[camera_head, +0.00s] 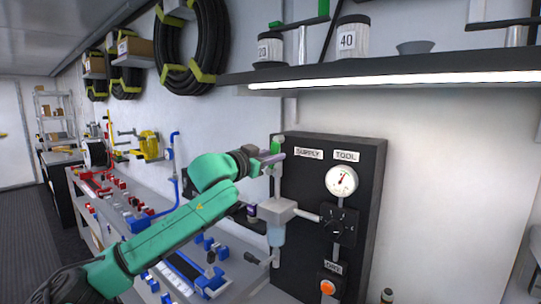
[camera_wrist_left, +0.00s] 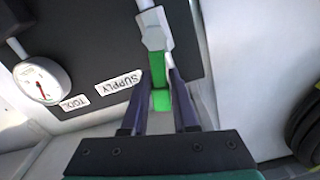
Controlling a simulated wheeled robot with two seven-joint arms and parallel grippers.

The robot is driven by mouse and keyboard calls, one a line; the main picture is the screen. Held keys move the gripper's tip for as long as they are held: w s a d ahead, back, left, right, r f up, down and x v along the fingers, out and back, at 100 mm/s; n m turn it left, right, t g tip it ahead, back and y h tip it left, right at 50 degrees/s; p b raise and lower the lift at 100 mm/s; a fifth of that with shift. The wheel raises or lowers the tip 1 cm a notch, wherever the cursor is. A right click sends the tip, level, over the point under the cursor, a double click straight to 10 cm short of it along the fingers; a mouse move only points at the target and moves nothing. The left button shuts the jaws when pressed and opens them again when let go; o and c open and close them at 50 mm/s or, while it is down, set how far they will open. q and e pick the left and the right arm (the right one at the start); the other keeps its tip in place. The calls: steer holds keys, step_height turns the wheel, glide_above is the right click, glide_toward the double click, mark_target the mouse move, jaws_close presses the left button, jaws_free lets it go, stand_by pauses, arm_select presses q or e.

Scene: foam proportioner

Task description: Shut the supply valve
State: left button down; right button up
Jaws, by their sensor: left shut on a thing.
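The supply valve is at the upper left of a dark panel (camera_head: 372,165), beside the SUPPLY label (camera_head: 308,154). In the left wrist view its metal body (camera_wrist_left: 152,30) and green lever (camera_wrist_left: 158,72) show near the top middle. My left gripper (camera_head: 270,157) is at the valve in the head view. In the left wrist view its two dark fingers (camera_wrist_left: 160,98) stand on either side of the green lever and are shut on it. In the head view the gripper partly hides the lever, and its exact angle is hard to tell. My right gripper is not in view.
A gauge (camera_head: 342,180) sits under the TOOL label, above a black knob (camera_head: 338,224). A clear filter bowl (camera_head: 276,235) hangs below the valve. A lit shelf (camera_head: 400,76) with jars runs above. A bench with tools (camera_head: 130,215) lies left.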

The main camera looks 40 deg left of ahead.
arm_select(q)
steer(key=m, duration=0.1)
steer(key=d+m, duration=0.1)
steer(key=m, duration=0.1)
steer(key=shift+d+f+m, duration=0.25)
steer(key=shift+f+m, duration=0.05)
steer(key=shift+m, duration=0.1)
steer(key=shift+w+d+f+m+b, duration=0.1)
steer(key=shift+d+f+m+b, duration=0.5)
steer(key=shift+m, duration=1.25)
steer(key=shift+s+d+f+m+b, duration=0.15)
steer(key=shift+f+m, duration=0.7)
steer(key=shift+m, duration=1.05)
steer(key=shift+w+d+f+m+b, duration=0.15)
steer(key=shift+d+f+m+b, duration=0.4)
steer(key=shift+m, duration=1.3)
steer(key=shift+a+f+p, duration=0.15)
steer(key=shift+f+p, duration=0.1)
steer(key=shift+p, duration=0.05)
steer(key=c, duration=0.7)
jaws_free()
